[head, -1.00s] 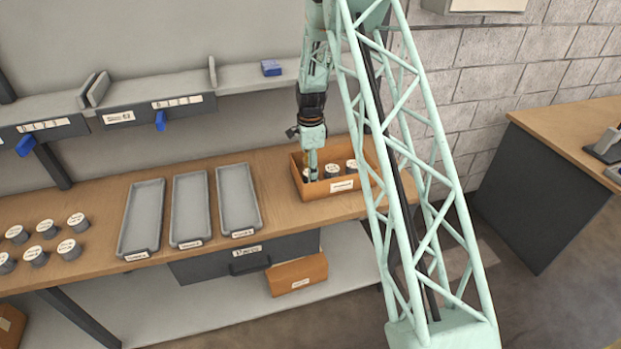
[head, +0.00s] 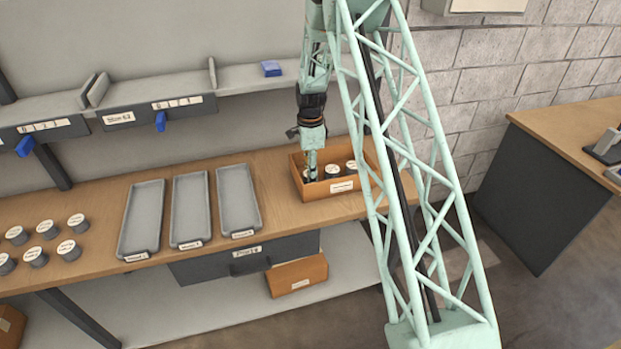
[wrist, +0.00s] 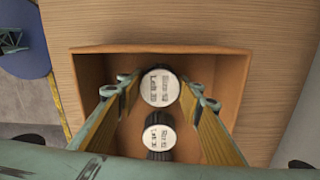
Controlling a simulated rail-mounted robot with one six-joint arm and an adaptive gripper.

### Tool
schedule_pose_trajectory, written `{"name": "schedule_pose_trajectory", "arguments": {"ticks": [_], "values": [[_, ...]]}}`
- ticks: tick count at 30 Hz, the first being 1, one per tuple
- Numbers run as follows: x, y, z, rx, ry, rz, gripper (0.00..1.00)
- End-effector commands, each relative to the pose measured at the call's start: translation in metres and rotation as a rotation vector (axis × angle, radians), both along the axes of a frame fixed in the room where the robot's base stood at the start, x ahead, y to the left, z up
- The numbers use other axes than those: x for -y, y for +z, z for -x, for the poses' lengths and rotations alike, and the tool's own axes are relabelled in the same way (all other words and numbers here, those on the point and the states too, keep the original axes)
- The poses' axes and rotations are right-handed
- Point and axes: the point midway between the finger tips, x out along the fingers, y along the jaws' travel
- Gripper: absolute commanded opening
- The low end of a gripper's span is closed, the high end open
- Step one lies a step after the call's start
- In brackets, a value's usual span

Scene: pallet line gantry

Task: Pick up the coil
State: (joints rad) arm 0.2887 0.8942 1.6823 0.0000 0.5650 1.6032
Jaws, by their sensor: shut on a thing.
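My gripper (head: 311,176) reaches down into the left part of an orange open box on the bench. In the wrist view, my gripper (wrist: 160,92) has its two yellow-padded fingers shut on a dark coil (wrist: 159,88) with a white labelled top, one finger at each side. The held coil is still inside the box, and its underside is hidden. A second coil (wrist: 159,138) sits close beside it in the box, with part of a third dark one past it. In the head view, two more coils (head: 332,171) (head: 352,166) show to the right of my gripper.
The box (head: 325,192) has low walls around the coils. Three grey trays (head: 145,215) (head: 190,207) (head: 238,198) lie to its left. Several coils (head: 47,229) stand at the bench's left end. A grey shelf (head: 240,80) runs behind; another orange box (head: 300,275) sits below.

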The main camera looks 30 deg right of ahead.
Motion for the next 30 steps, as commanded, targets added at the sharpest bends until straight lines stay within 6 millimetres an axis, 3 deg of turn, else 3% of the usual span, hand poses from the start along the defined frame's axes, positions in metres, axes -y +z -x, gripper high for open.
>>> {"name": "schedule_pose_trajectory", "arguments": {"ticks": [8,16,23,30], "values": [[0.0,0.003,0.0,0.001,0.0,0.0,0.18],[0.0,0.02,-0.001,0.002,0.0,0.001,0.18],[0.0,0.052,-0.001,0.003,0.0,0.001,0.18],[0.0,0.099,-0.001,0.004,0.0,0.001,0.18]]}}
